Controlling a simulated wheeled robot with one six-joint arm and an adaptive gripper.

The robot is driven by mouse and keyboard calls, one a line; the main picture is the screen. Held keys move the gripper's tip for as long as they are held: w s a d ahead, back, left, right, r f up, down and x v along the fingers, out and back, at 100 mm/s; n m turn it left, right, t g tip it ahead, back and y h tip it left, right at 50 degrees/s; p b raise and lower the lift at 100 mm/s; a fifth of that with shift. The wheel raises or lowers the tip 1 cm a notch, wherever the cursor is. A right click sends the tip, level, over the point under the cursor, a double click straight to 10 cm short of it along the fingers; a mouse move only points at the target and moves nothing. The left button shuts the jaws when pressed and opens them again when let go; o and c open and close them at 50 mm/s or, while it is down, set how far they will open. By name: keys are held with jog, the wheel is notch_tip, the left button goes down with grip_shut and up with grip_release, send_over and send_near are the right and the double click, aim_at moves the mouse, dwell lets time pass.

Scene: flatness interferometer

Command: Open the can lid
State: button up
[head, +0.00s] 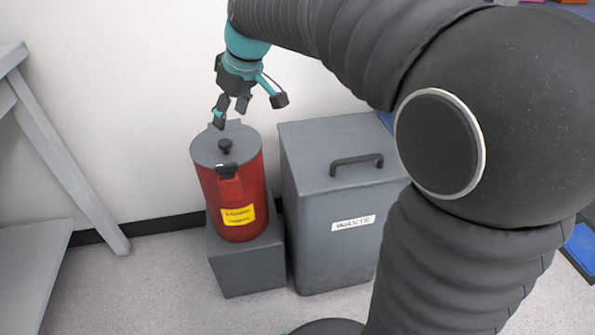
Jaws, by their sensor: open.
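A red can (239,198) with a yellow label stands upright on a grey block. Its grey round lid (211,150) lies flat on top and looks shut. Whether a fingertip touches the lid cannot be told from this view.
A grey bin (335,235) marked WASTE, with a black handle (357,161), stands close to the can's right. The grey block (247,265) is under the can. A grey table (55,140) is at the left, and a white wall is close behind. Floor is free in front.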

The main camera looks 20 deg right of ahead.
jog(key=v, duration=0.5)
jog(key=s+d+f+m+h, duration=0.1)
jog(key=s+d+f+m, duration=0.2)
jog(key=s, duration=0.4)
jog(key=s+d+f+m+h, duration=0.1)
jog(key=s+d+f+m, duration=0.3)
jog(key=s+d+f, duration=0.1)
jog(key=shift+s+d+f+t+p, duration=0.25)
jog(key=shift+s+f, duration=0.55)
jog(key=shift+s, duration=0.5)
